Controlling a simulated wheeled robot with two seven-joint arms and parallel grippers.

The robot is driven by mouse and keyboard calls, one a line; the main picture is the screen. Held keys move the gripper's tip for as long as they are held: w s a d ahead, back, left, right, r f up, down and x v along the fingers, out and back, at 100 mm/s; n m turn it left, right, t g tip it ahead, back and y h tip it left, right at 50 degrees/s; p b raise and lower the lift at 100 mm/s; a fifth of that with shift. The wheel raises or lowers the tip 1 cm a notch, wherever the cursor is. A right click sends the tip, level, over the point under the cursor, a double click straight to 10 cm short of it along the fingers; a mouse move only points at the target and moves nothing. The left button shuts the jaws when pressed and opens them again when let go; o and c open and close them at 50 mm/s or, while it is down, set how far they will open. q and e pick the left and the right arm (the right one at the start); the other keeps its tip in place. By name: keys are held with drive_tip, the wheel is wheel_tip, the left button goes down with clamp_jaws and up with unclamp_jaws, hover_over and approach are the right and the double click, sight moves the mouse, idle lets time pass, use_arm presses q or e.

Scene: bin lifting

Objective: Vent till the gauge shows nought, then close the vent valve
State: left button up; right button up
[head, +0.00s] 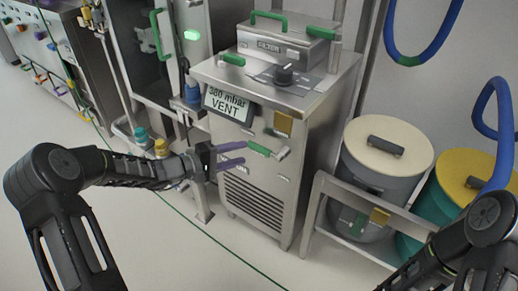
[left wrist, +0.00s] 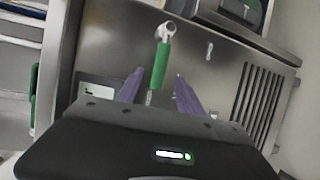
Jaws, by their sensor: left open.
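The steel cabinet (head: 240,177) carries a gauge display (head: 227,104) that reads "380 mbar VENT". A green-handled vent valve lever (head: 262,149) sticks out from the cabinet front, below and right of the display. My left gripper (head: 238,155) is open, with its purple fingers just left of the green handle. In the left wrist view the green handle (left wrist: 161,65) lies ahead between the two fingertips; I cannot tell whether they touch it. My right arm shows at the lower right of the head view, but its gripper is out of sight.
A black knob (head: 284,74) and a filter box (head: 284,45) with green handles are on the cabinet top. A lidded grey bin (head: 377,190) and a yellow-lidded bin (head: 470,172) stand behind a steel rail at right. Clear floor (head: 170,245) lies in front.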

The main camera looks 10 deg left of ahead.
sight(255, 150)
use_arm(q)
drive_tip(key=x, duration=0.7)
drive_tip(key=shift+w+d+f+b, duration=0.15)
drive_tip(key=shift+w+d+b, duration=0.05)
drive_tip(key=shift+w+b, duration=0.1)
drive_tip(key=shift+s, duration=0.1)
clamp_jaws()
idle(1.1)
